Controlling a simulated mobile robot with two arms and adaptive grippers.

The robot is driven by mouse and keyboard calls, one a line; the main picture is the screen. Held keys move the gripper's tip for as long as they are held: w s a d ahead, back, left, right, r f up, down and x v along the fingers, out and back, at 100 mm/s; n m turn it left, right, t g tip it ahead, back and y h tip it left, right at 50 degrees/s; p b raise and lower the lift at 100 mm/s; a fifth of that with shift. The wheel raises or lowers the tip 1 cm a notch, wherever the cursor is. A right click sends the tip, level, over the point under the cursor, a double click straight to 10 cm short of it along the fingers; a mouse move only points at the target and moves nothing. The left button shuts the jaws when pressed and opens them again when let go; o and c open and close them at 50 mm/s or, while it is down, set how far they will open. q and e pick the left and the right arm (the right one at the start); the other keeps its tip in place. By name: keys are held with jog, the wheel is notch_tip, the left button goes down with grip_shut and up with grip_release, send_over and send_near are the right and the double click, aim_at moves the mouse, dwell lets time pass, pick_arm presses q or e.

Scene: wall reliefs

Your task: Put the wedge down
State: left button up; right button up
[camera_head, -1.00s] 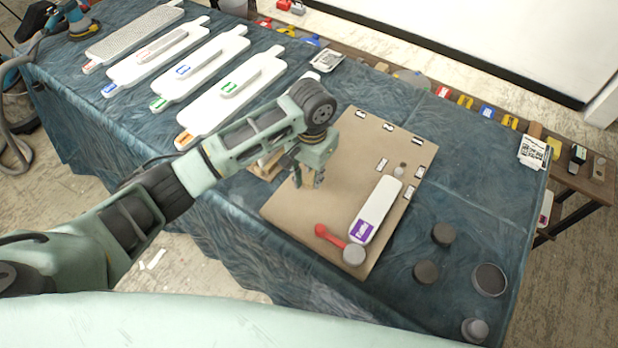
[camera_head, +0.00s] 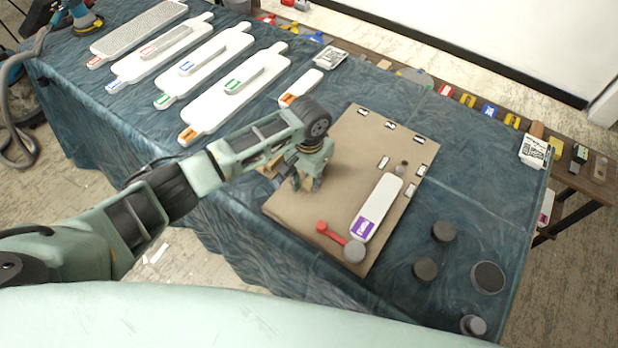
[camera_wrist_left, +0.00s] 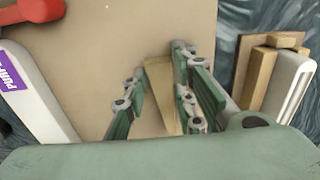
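The wedge (camera_wrist_left: 162,92), a tapered light-wood piece, lies between the fingers of my left gripper in the left wrist view, over the brown board (camera_head: 345,150). My left gripper (camera_head: 306,186) is low over the board's left part, its fingers spread. It also shows in the left wrist view (camera_wrist_left: 155,92), with a gap between the left finger and the wedge. Whether the wedge lies flat on the board is hard to tell. In the head view the fingers mostly hide it. My right gripper is out of view.
A purple-labelled white block (camera_head: 377,207) and a red-handled tool (camera_head: 330,233) lie on the board. Wooden pieces and a white block (camera_wrist_left: 290,85) stand close beside the gripper. Dark round pieces (camera_head: 443,232) are to the right; white sanding boards (camera_head: 235,90) to the left.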

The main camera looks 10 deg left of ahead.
aim_at(309, 182)
pick_arm(q)
jog(key=shift+o, duration=1.3)
jog(key=shift+r, duration=0.3)
notch_tip(309, 182, up, 12)
jog(key=b, duration=0.1)
jog(key=shift+f, duration=0.15)
